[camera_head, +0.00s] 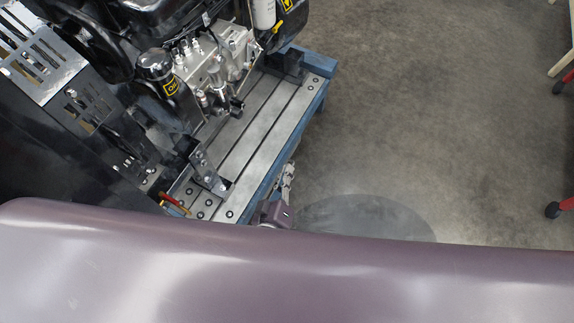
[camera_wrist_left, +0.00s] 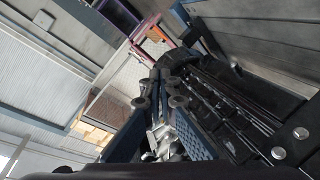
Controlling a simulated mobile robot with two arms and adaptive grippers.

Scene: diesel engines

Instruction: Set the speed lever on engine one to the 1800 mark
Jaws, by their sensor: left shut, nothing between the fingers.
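The engine (camera_head: 205,65) stands at the upper left of the head view, with a black oil filter (camera_head: 157,68) on its side. I cannot make out the speed lever or an 1800 mark. A small yellow-tipped part (camera_head: 276,28) shows at the engine's right side; I cannot tell what it is. In the left wrist view my left gripper (camera_wrist_left: 160,76) is shut and empty.
The engine rests on a blue stand (camera_head: 316,98) with a grooved metal bed. A red-handled part (camera_head: 173,199) and upright brackets (camera_head: 203,168) are at the bed's near end. Open concrete floor (camera_head: 430,120) lies to the right. Red castors (camera_head: 560,208) show at the far right.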

